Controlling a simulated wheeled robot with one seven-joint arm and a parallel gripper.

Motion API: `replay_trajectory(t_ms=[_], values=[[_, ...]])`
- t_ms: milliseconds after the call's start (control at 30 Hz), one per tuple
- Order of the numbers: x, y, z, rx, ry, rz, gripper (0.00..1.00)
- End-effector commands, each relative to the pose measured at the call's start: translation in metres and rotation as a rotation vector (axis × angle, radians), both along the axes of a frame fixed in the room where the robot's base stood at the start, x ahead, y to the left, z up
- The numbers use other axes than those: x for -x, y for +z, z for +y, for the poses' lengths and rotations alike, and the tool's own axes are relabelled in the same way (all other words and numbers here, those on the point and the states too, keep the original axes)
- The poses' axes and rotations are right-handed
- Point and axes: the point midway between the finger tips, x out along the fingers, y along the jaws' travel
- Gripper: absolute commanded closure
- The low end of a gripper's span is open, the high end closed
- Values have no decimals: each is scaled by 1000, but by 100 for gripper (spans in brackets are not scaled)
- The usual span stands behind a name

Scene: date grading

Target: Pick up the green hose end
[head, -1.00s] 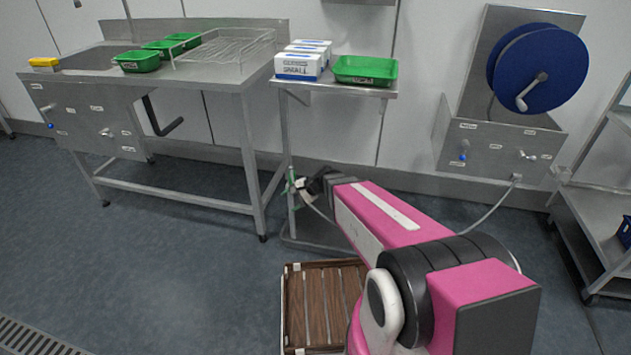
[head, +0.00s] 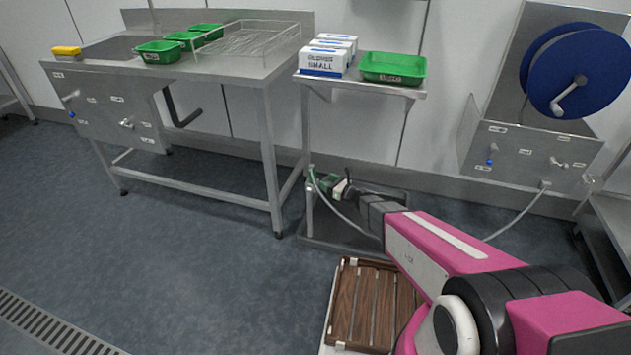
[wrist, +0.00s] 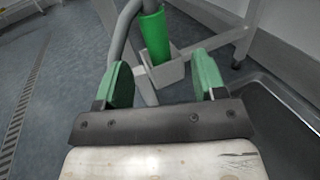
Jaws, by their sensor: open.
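The green hose end (wrist: 155,38) stands nearly upright in a small grey holder (wrist: 172,72) in the wrist view, with a grey hose (wrist: 120,38) curving from its top and down the left side. My gripper (wrist: 163,64) is open, with its two green-padded fingers apart. The hose end shows beyond the fingertips, between them in the picture, and nothing is gripped. In the head view, my gripper (head: 326,186) is low beside the left leg of the small side table. The hose end is small there and hard to separate from the green fingers.
The side table (head: 412,93) holds blue-and-white boxes (head: 325,62) and a green tray (head: 393,68). A steel sink bench (head: 230,75) stands to the left. A slatted wooden crate (head: 345,300) lies below my arm. A blue reel (head: 590,70) hangs at right. The floor at left is clear.

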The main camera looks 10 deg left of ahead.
Motion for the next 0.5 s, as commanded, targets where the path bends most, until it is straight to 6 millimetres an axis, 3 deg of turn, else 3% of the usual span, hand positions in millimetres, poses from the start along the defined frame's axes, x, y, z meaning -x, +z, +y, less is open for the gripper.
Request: replay_trajectory(t_ms=[200, 500], values=[[-15, -1, 29, 0, 1, -1, 36], [-22, -3, 51, 2, 2, -2, 36]])
